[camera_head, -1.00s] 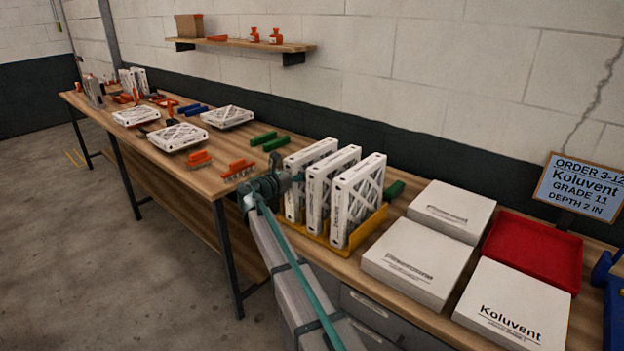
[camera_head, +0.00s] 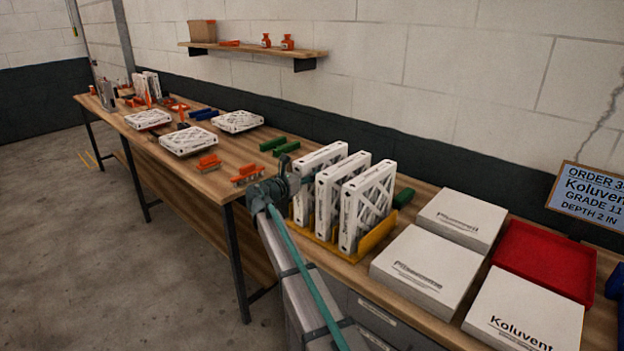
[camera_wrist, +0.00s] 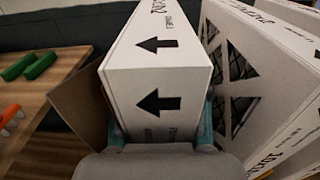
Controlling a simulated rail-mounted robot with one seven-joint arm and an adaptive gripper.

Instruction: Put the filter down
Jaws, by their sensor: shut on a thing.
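My gripper (camera_wrist: 160,132) is shut on a white filter (camera_wrist: 150,75), with one teal finger on each side of it. The filter's narrow side, with black arrows and print, faces the wrist camera. In the head view my gripper (camera_head: 286,178) is at the left end of the yellow rack (camera_head: 374,240), beside the leftmost upright filter (camera_head: 318,180), which appears to be the held one. Two more filters (camera_head: 342,195) (camera_head: 368,205) stand upright to its right. The held filter's lower end is hidden, so I cannot tell whether it touches the rack.
A neighbouring filter (camera_wrist: 250,85) stands close on the right in the wrist view. White boxes (camera_head: 428,265) and a red tray (camera_head: 545,262) lie right of the rack. Green blocks (camera_head: 273,145), orange brushes (camera_head: 208,163) and flat filters (camera_head: 188,139) lie left, with bare wood between.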

